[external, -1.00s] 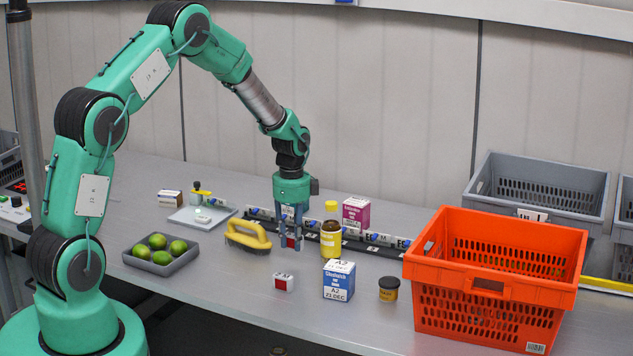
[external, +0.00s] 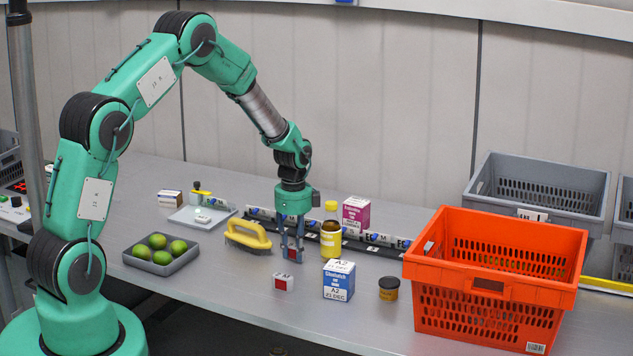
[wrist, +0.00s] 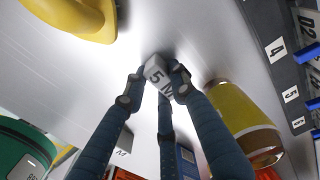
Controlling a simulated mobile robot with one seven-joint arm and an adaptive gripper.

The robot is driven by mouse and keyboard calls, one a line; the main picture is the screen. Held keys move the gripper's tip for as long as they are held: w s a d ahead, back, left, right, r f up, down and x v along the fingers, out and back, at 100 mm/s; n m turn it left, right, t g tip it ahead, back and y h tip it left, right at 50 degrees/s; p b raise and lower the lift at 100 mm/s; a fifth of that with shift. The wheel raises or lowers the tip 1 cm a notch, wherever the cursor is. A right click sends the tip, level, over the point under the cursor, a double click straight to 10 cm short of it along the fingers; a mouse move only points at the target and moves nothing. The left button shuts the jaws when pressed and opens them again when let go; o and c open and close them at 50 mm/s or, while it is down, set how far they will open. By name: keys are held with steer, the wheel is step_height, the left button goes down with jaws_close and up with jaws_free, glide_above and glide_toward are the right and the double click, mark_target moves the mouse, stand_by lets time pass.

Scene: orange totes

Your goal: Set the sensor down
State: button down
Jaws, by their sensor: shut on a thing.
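The sensor, a small red-and-white block (external: 292,255), is held between my gripper's fingertips (external: 292,257). In the wrist view its pale face (wrist: 157,72) with dark print shows between the fingers of my gripper (wrist: 158,80). The fingers are shut on it and hide part of its sides. The sensor is low over the grey table (external: 225,290), left of the yellow bottle. I cannot tell whether it touches the table. A similar red-and-white block (external: 283,283) stands on the table just in front of it.
The yellow bottle (external: 330,240) stands close at right, the yellow-handled brush (external: 248,235) at left. A blue-and-white box (external: 339,280) and a dark jar (external: 389,289) stand front right, before the orange tote (external: 490,315). A black numbered rail (external: 385,250) runs behind. Table front left is clear.

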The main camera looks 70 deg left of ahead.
mark_target(295, 247)
steer(key=shift+f, duration=0.15)
steer(key=c, duration=1.4)
jaws_free()
steer(key=shift+c, duration=0.2)
steer(key=shift+r, duration=0.2)
step_height(295, 247, up, 12)
steer(key=p, duration=0.1)
steer(key=shift+p, duration=0.3)
